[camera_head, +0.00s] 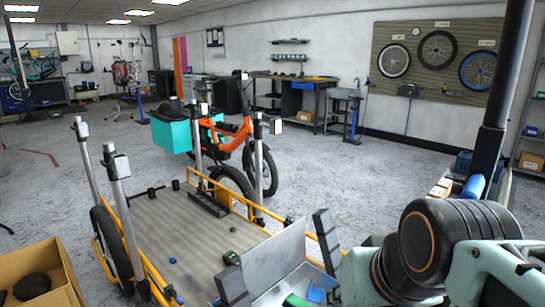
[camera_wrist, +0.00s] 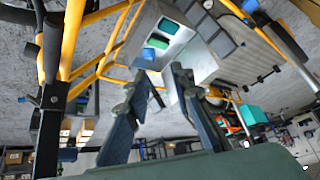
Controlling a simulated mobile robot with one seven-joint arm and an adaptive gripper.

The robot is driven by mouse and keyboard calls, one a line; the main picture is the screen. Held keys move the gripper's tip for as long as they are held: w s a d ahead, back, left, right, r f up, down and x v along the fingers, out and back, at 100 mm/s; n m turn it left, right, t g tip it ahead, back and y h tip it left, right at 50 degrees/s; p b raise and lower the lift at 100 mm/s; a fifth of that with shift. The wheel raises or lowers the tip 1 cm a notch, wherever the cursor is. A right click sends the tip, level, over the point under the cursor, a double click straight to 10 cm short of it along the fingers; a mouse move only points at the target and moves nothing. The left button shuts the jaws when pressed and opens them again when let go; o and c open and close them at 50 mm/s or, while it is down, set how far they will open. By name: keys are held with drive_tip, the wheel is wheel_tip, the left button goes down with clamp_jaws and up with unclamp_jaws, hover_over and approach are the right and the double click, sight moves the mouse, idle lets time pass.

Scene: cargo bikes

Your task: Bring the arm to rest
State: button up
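My gripper (camera_wrist: 158,82) shows in the wrist view as two dark fingers standing apart, with nothing held between them. My arm (camera_head: 430,250) is at the lower right of the head view, with its dark joints bent. My gripper cannot be made out clearly in the head view. A pale grey tray (camera_head: 272,262) with dark blocks at its sides lies at the front of the cargo bike's bed. It also shows beyond the fingers in the wrist view (camera_wrist: 178,42), with green and blue items in it. I cannot tell the exact gap between the fingers and the tray.
The cargo bike bed (camera_head: 165,240) has yellow rails and upright posts (camera_head: 118,205). An orange bike (camera_head: 235,140) with a teal box (camera_head: 170,133) stands behind it. A cardboard box (camera_head: 45,275) is at lower left. Open floor (camera_head: 370,175) lies beyond, towards the workbenches.

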wheel_tip(320, 180, down, 4)
drive_tip(key=s+d+g+h, duration=0.1)
drive_tip(key=s+d, duration=0.1)
drive_tip(key=s, duration=0.1)
wheel_tip(320, 180, up, 38)
drive_tip(key=w+p, duration=0.1)
drive_tip(key=p, duration=3.5)
drive_tip(key=shift+a+f, duration=0.25)
drive_tip(key=shift+a, duration=0.1)
